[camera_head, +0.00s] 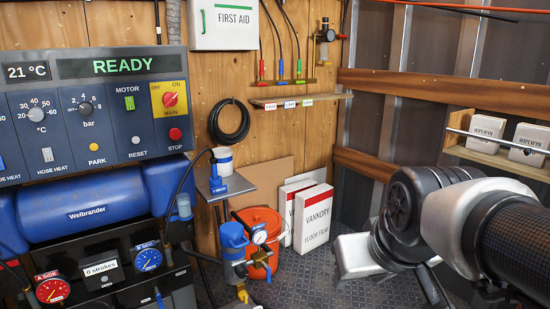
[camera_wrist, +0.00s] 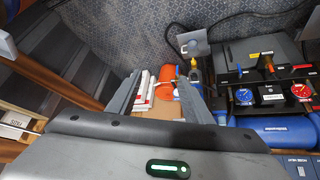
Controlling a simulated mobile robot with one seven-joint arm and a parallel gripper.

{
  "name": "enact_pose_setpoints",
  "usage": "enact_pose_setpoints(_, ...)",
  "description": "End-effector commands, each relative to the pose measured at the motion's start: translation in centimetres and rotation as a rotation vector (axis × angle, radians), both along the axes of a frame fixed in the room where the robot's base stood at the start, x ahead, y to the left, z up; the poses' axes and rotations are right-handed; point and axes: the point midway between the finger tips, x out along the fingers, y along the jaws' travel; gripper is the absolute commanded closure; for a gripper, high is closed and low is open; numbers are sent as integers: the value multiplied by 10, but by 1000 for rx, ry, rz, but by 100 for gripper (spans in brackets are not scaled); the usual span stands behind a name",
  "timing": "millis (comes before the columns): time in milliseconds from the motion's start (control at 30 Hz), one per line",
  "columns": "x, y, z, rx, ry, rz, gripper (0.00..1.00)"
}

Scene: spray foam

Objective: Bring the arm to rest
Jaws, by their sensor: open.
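My arm (camera_head: 455,225) reaches in from the right side of the head view, bent at a dark joint in front of the dark wall panels. My gripper (camera_wrist: 160,88) shows in the wrist view with its two grey fingers spread apart. Nothing is held between the fingers; the floor, white boxes and orange bucket show well beyond them. In the head view I cannot clearly make out the fingers. The control panel (camera_head: 95,115) at the left reads READY, and its red and yellow main switch (camera_head: 170,99) faces out.
A blue Welbrander tank (camera_head: 85,212) and gauges stand below the panel. An orange bucket (camera_head: 262,225), a blue-topped pump (camera_head: 233,240) and white boxes (camera_head: 313,218) stand on the patterned floor. A shelf with white boxes (camera_head: 485,130) is behind my arm. Open floor (camera_head: 310,270) lies in the middle.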

Motion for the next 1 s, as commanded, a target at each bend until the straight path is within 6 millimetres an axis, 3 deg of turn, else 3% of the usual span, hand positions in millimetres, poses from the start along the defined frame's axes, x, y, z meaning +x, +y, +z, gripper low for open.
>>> enact_pose_setpoints(200,-66,0,-11,41,70,-87,54)
enact_pose_setpoints(567,-66,0,80,42,76,-87,54)
enact_pose_setpoints(900,-66,0,213,42,75,-87,54)
enact_pose_setpoints(1000,-66,0,242,42,75,-87,54)
